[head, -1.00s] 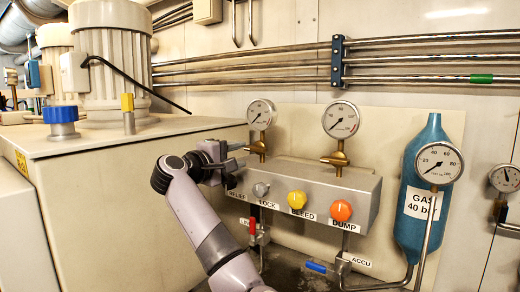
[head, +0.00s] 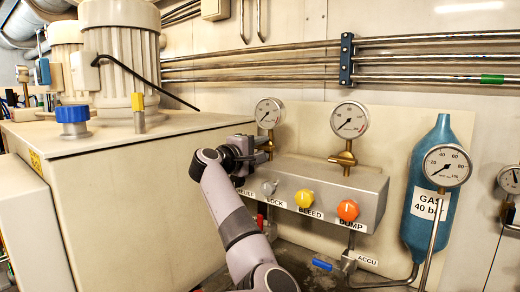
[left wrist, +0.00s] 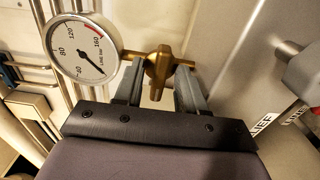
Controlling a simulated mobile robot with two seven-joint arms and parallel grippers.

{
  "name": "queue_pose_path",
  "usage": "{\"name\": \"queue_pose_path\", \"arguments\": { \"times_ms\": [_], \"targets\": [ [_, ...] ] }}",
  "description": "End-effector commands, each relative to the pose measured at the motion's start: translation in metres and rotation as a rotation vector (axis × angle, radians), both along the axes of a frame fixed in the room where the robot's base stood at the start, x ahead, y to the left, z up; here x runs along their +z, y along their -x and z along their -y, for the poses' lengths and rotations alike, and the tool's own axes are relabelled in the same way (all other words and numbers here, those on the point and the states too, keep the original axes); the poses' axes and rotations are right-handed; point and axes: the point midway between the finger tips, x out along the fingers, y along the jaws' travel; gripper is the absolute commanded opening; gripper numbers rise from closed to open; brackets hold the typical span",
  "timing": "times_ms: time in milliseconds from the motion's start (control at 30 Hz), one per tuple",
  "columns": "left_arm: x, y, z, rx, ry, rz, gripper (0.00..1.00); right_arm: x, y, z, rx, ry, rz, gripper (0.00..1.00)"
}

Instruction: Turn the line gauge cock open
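The line gauge (head: 268,113) is a round white dial on the left end of the grey valve block. It also shows at the upper left of the left wrist view (left wrist: 84,50), marked "LINE bar". Its brass cock (left wrist: 159,66) lies at the fingertips in the left wrist view. My left gripper (left wrist: 160,85) is open, with one finger on each side of the cock's middle; whether either finger touches it I cannot tell. In the head view my left gripper (head: 262,150) is at the block's left end and partly hides the cock. My right gripper is not in view.
The valve block (head: 330,180) carries a yellow BLEED knob (head: 305,198), an orange DUMP knob (head: 348,210) and a second gauge (head: 349,119). A blue gas bottle (head: 425,190) stands to the right. A large beige cabinet (head: 120,190) is close on the left of my arm.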

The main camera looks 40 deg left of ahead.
Motion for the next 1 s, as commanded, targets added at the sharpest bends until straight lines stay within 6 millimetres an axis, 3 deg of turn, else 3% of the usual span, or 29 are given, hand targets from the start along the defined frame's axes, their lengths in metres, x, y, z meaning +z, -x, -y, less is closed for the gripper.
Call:
{"name": "queue_pose_path", "arguments": {
  "times_ms": [33, 100, 133, 567, 1000],
  "targets": [
    [0.000, 0.000, 0.000, 0.000, 0.000, 0.000, 0.24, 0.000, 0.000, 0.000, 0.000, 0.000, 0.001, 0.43],
    [0.000, 0.000, 0.000, 0.000, 0.000, 0.000, 0.01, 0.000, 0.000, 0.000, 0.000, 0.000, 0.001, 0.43],
    [0.000, 0.000, 0.000, 0.000, 0.000, 0.000, 0.00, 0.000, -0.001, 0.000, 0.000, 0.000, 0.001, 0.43],
    [-0.003, 0.000, 0.000, 0.001, -0.060, -0.010, 0.00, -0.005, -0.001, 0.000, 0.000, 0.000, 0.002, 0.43],
    [-0.004, 0.000, -0.001, 0.001, -0.407, -0.049, 0.00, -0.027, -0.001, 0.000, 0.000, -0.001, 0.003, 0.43]
  ]
}}
